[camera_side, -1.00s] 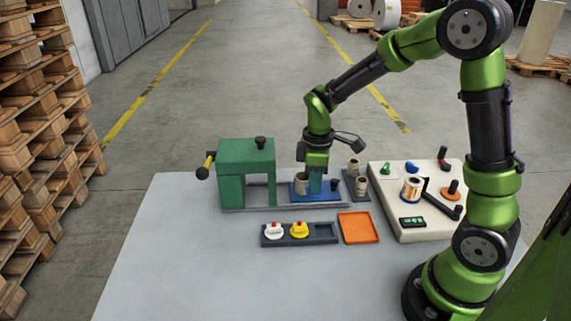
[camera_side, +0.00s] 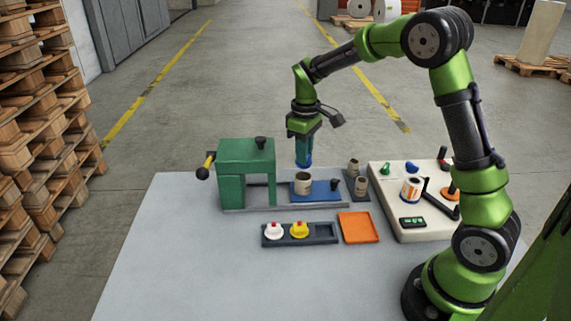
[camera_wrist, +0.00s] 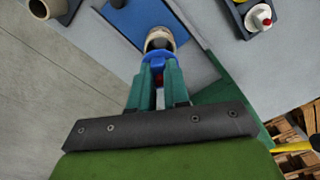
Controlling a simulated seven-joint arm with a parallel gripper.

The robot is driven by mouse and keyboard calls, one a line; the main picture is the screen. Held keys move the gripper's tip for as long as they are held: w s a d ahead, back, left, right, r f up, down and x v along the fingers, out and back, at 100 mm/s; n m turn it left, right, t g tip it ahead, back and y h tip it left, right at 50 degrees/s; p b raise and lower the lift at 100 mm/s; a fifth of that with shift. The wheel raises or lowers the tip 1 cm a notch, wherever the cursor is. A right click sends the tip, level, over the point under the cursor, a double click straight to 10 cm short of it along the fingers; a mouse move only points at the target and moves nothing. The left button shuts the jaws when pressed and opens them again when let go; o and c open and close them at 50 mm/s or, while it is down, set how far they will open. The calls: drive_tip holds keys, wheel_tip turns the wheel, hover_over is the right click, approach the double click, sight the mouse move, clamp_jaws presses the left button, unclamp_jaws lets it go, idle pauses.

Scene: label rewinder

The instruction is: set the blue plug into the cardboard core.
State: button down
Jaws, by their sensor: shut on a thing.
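My gripper (camera_side: 304,150) is shut on the blue plug (camera_side: 304,160), held in the air. In the wrist view, the blue plug (camera_wrist: 158,57) hangs at the ends of the green fingers (camera_wrist: 157,85), with a bit of red between them. The cardboard core (camera_side: 303,184) stands upright on a blue plate (camera_side: 324,195), its open top up. In the side view, the plug is above the core with a gap between them. In the wrist view, the plug overlaps the near rim of the core (camera_wrist: 161,37), and the rest of the dark opening shows beyond it.
A green press frame (camera_side: 246,165) stands close left of the blue plate. More cores (camera_side: 361,186) stand to the right. A dark tray (camera_side: 321,233) holds a white plug (camera_side: 274,230) and a yellow plug (camera_side: 299,229), beside an orange tray (camera_side: 358,228). A white panel (camera_side: 415,232) stands farther right.

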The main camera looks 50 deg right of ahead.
drive_tip(key=shift+f, duration=1.9)
drive_tip(key=shift+f, duration=0.35)
drive_tip(key=c, duration=1)
unclamp_jaws()
drive_tip(key=shift+r, duration=0.1)
wheel_tip(320, 180, up, 17)
drive_tip(key=shift+f, duration=0.15)
